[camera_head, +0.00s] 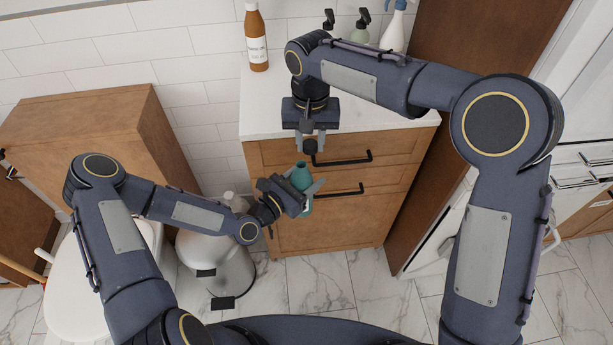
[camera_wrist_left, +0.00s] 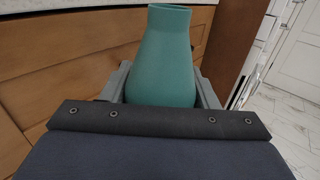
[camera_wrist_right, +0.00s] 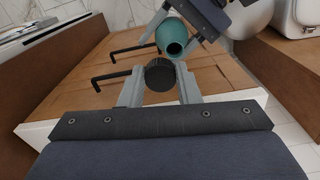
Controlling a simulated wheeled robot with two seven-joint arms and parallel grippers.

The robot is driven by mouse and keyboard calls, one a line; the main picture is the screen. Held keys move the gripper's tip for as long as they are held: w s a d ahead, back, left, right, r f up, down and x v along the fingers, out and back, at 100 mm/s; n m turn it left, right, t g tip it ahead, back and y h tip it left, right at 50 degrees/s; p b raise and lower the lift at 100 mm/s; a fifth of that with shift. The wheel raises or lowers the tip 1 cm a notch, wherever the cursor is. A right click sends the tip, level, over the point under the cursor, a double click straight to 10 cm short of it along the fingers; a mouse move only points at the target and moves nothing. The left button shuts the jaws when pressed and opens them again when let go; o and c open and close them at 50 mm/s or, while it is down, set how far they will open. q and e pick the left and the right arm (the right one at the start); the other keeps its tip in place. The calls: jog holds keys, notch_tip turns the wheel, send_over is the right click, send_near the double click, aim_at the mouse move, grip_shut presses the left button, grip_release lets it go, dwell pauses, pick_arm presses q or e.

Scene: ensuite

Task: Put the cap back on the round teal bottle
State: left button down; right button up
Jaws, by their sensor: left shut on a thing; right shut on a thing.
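The round teal bottle (camera_head: 301,176) is held by my left gripper (camera_head: 300,192), which is shut on its body; in the left wrist view the bottle (camera_wrist_left: 165,60) stands between the fingers with its open neck up. My right gripper (camera_head: 309,139) is above it, shut on the dark round cap (camera_head: 310,147). In the right wrist view the cap (camera_wrist_right: 160,74) sits between the fingertips, and the uncapped mouth of the bottle (camera_wrist_right: 173,38) faces it. The cap and the mouth look apart, with a small gap.
Both grippers are in front of the wooden drawer cabinet (camera_head: 285,225) with black handles. On its white counter (camera_head: 262,105) stand a brown bottle (camera_head: 256,40), a pale green pump bottle (camera_head: 361,32) and a white spray bottle (camera_head: 393,30). A bin (camera_head: 235,275) stands on the floor left.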

aim_at(301, 166)
jog(key=shift+s+a+r, duration=0.15)
jog(key=shift+a+r, duration=0.2)
jog(key=shift+a, duration=0.15)
jog(key=shift+s+a+r, duration=0.15)
jog(key=shift+a+r, duration=0.15)
jog(key=shift+a, duration=0.15)
jog(key=shift+f, duration=0.2)
jog(key=shift+f, duration=1.85)
jog(key=shift+f, duration=0.85)
jog(key=shift+f, duration=0.6)
